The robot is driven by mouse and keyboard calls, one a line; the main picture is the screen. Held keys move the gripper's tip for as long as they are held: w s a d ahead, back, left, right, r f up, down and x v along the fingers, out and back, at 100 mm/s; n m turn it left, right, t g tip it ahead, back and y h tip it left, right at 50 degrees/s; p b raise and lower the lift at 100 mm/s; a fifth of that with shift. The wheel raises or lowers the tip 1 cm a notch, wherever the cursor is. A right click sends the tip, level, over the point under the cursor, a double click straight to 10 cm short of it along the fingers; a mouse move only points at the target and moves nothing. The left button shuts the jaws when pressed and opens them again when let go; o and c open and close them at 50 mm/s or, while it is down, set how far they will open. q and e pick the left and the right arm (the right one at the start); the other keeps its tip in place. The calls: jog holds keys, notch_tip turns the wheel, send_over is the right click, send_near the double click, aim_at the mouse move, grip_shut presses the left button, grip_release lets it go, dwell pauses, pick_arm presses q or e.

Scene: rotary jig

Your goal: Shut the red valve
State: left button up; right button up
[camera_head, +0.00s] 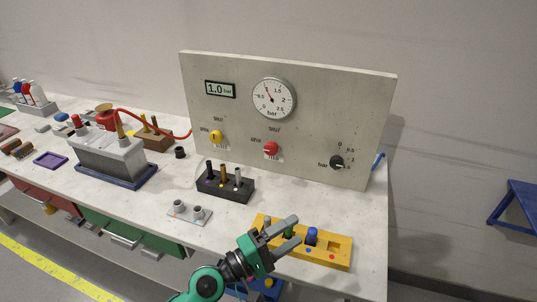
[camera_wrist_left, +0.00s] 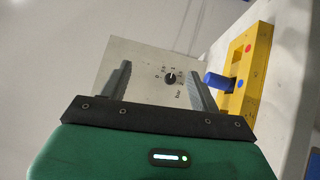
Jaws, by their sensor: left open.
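The red valve (camera_head: 271,149) is a round knob on the upright grey panel (camera_head: 330,110) at the back of the bench, with an "open" mark to its left and "shut" above it. A yellow valve (camera_head: 216,137) is to its left and a black bar knob (camera_head: 336,162) to its right. My left gripper (camera_head: 290,230) is open and empty, in front of the panel and over the yellow block, apart from the red valve. In the left wrist view the black knob (camera_wrist_left: 170,78) shows between the open fingers (camera_wrist_left: 160,85); the red valve does not show there. My right gripper is not in view.
A yellow block (camera_head: 335,257) with coloured pegs lies at the bench's front right. A black holder (camera_head: 225,186) with upright pieces and a small grey plate (camera_head: 189,213) stand before the panel. A grey battery-like box (camera_head: 110,160) with a red cable is at left.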

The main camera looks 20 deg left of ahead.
pick_arm(q)
jog(key=w+a+r+n+t+y, duration=0.25)
jog(key=w+n+t, duration=0.2)
jog(key=n, duration=0.25)
jog(key=n+g+y, duration=0.1)
jog(key=n+y, duration=1.1)
jog(key=n, duration=0.9)
send_near(270, 151)
jog(key=w+p, duration=0.1)
jog(key=w, duration=0.8)
jog(key=shift+a, duration=0.2)
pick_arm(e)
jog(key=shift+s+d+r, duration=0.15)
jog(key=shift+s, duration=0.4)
pick_arm(q)
jog(key=c, duration=1)
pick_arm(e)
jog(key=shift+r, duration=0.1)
